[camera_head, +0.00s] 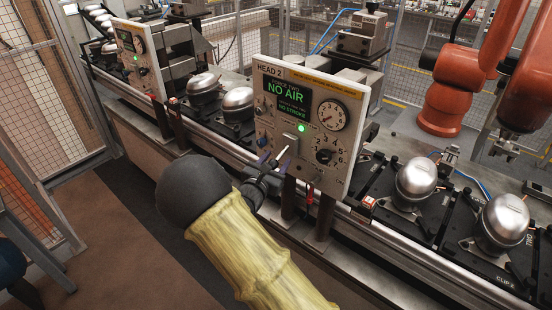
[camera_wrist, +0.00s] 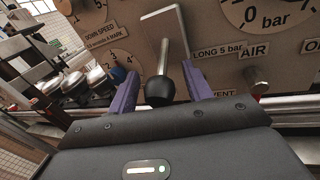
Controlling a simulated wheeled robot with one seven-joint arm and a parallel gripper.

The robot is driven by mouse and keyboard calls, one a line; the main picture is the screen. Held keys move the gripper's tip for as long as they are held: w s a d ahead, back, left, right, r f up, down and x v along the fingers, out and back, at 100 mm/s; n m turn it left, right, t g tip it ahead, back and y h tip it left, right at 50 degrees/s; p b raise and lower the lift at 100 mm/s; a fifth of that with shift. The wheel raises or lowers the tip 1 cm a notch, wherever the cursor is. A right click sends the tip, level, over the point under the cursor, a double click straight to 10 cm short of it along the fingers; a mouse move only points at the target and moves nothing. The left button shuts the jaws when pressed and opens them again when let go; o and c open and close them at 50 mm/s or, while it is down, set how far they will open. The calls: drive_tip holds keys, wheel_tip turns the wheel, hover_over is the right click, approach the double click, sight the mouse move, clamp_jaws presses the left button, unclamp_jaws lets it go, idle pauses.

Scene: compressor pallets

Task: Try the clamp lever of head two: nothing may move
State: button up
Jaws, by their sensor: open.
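The HEAD 2 panel (camera_head: 262,98) stands upright above the conveyor in the head view. Its green display (camera_head: 286,92) reads NO AIR and NO STROKE. The clamp lever (camera_head: 284,155), a pale metal rod, sticks out of a bracket low on the panel. In the wrist view the lever (camera_wrist: 164,58) ends in a black ball knob (camera_wrist: 160,88). My gripper (camera_head: 272,163) is at the lever; in the wrist view its purple fingers (camera_wrist: 158,78) stand open on either side of the knob, with gaps visible on both sides.
A pressure gauge (camera_head: 333,115) and a numbered dial (camera_head: 325,156) sit right of the lever. Silver compressor domes (camera_head: 416,178) stand on black pallets along the conveyor. Another panel (camera_head: 138,58) stands further left. An orange robot arm (camera_head: 447,100) is at the right.

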drive_tip(key=shift+w, duration=0.15)
clamp_jaws()
